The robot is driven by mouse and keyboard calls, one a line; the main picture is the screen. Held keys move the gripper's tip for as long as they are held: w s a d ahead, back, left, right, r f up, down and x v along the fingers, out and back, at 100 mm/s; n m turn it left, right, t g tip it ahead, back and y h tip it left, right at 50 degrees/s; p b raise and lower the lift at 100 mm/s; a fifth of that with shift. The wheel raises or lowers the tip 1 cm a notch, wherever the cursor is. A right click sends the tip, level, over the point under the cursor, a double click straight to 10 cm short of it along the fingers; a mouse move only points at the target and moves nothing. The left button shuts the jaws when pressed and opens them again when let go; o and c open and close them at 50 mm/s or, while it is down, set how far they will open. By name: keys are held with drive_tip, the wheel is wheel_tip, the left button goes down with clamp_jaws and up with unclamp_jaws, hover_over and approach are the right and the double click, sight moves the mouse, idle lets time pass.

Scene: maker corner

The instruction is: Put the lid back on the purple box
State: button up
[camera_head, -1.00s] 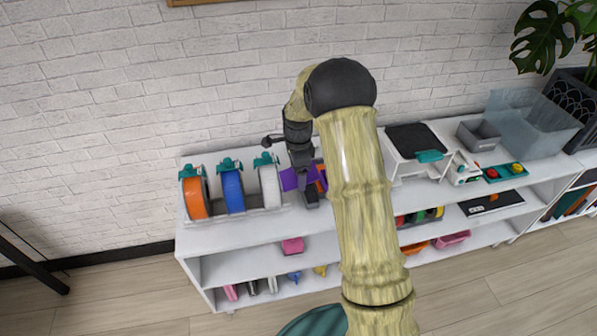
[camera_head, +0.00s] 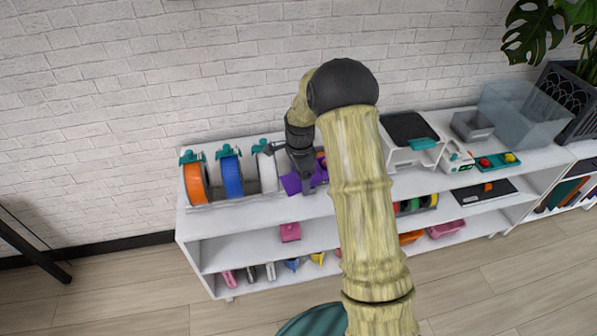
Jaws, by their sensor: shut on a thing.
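My gripper (camera_head: 307,187) is over the white shelf top, right of the filament spools. It is shut on a flat purple piece (camera_head: 291,184), which looks like the lid and sticks out to the left of the fingers. More purple with a patch of orange (camera_head: 322,162) shows just right of the gripper. My wrist and arm hide most of this spot, so I cannot tell the box from the lid there, nor whether they touch.
Orange (camera_head: 195,184), blue (camera_head: 232,178) and white (camera_head: 267,174) spools stand close on the left. A white machine with a dark top (camera_head: 408,130) stands right of my arm. Further right are a grey bin (camera_head: 472,126) and a clear tub (camera_head: 520,115).

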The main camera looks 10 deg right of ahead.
drive_tip(key=s+f+n+b, duration=0.1)
drive_tip(key=s+f+n, duration=0.4)
drive_tip(key=f+n, duration=0.3)
drive_tip(key=s+f+n+b, duration=0.2)
drive_tip(key=s+f+n, duration=0.3)
drive_tip(key=f+n, duration=0.3)
drive_tip(key=shift+s+a+f, duration=0.15)
drive_tip(key=shift+s+f, duration=0.1)
drive_tip(key=shift+f, duration=0.35)
drive_tip(key=shift+w, duration=0.1)
